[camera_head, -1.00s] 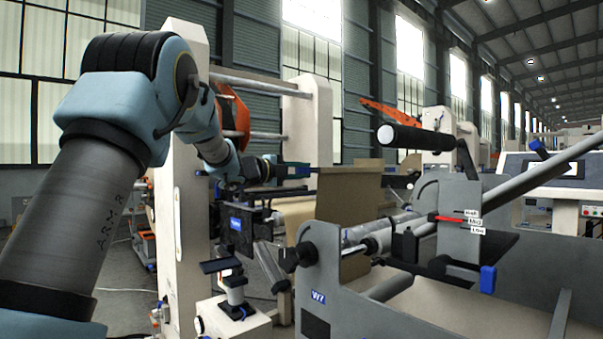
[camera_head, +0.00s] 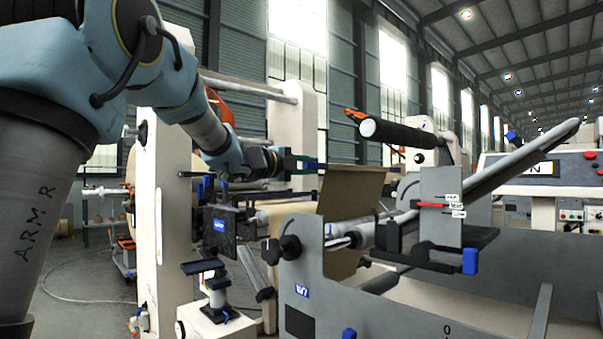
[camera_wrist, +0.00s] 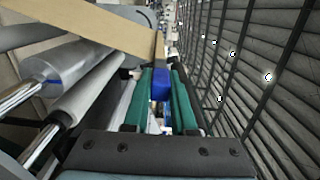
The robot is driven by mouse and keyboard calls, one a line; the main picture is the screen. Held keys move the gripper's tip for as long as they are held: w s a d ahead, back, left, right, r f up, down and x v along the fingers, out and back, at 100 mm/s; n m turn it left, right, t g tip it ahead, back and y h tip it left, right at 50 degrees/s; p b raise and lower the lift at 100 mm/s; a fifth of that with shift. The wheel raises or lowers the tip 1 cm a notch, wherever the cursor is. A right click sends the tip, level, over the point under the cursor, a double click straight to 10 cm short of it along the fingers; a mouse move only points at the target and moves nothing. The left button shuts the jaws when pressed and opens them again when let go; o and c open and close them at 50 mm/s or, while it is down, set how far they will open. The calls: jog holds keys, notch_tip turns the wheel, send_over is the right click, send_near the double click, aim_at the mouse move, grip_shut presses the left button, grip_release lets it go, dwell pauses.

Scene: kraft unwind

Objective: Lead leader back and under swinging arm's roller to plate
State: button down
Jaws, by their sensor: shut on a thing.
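My gripper (camera_head: 303,165) is shut on a blue piece (camera_wrist: 161,84) at the leader's edge; the piece sits between the green fingers in the wrist view. The brown kraft leader (camera_head: 350,192) stands up from the gripper's right side and runs down into the grey frame. It also crosses the upper left of the wrist view (camera_wrist: 95,24). The swinging arm's black roller (camera_head: 402,135) is right of the leader and higher than my gripper in the head view. A grey upright plate (camera_head: 437,190) with a red pointer stands below the roller; I cannot tell whether it is the task's plate.
The grey machine frame (camera_head: 375,300) fills the lower right. A black ledge with a blue block (camera_head: 470,261) and a long grey bar (camera_head: 525,165) lie to the right. A cream post (camera_head: 165,200) and a small black-topped stand (camera_head: 212,285) are left of the frame.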

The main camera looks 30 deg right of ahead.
jog(key=s+d+b, duration=0.4)
jog(key=s+b, duration=0.3)
jog(key=s, duration=0.9)
jog(key=shift+d, duration=0.1)
notch_tip(320, 180, down, 6)
jog(key=s+b, duration=0.2)
jog(key=b, duration=0.5)
jog(key=shift+s+d, duration=0.25)
jog(key=shift+d, duration=0.05)
jog(key=shift+f+b, duration=0.3)
jog(key=shift+b, duration=0.25)
dwell(0.9)
jog(key=shift+f+b, duration=1.05)
jog(key=shift+f, duration=0.25)
